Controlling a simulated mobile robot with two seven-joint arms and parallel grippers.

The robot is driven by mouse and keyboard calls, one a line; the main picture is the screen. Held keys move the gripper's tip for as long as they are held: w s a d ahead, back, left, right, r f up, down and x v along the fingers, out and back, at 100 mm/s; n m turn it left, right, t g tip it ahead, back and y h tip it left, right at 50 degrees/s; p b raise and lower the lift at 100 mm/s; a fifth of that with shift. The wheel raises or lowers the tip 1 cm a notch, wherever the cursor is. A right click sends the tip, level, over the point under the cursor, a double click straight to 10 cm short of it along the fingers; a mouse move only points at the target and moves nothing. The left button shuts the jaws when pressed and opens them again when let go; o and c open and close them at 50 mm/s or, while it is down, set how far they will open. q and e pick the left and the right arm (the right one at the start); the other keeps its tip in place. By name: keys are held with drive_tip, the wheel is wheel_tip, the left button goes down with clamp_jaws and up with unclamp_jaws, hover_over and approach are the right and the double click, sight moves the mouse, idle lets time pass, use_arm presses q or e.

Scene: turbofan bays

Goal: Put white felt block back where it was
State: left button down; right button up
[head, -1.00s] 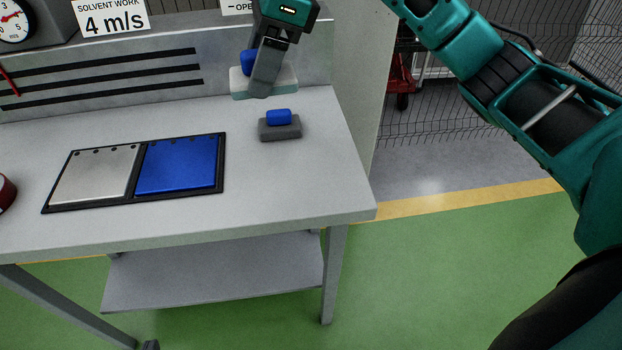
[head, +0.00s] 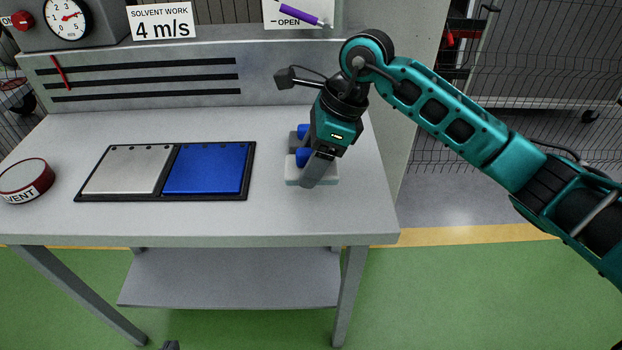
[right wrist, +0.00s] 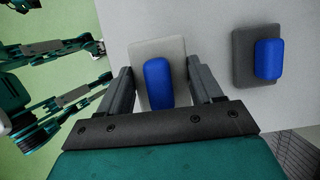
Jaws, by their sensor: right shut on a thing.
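The white felt block (head: 329,177), a pale slab with a blue grip (head: 302,156), is at the right part of the bench top. My right gripper (head: 314,180) is shut on it, reaching down from above. In the right wrist view the block (right wrist: 174,48) with its blue grip (right wrist: 158,82) sits between my two fingers. I cannot tell whether its underside touches the bench. A dark tip (head: 170,346) at the bottom edge of the head view may be my left gripper; its jaws cannot be made out.
A grey block (right wrist: 241,72) with a blue grip (right wrist: 269,58) stands close by, mostly hidden behind my right gripper in the head view. A black-framed tray (head: 168,199) with silver and blue plates lies left. Bench space between is clear.

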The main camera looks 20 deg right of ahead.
sight(311, 194)
drive_tip(key=shift+f, duration=0.6)
wheel_tip(311, 194, down, 4)
drive_tip(key=shift+r, duration=0.1)
drive_tip(key=shift+b, duration=0.3)
drive_tip(key=o, duration=1)
drive_tip(key=shift+r, duration=0.15)
drive_tip(key=v, duration=1.2)
drive_tip(key=shift+p, duration=0.35)
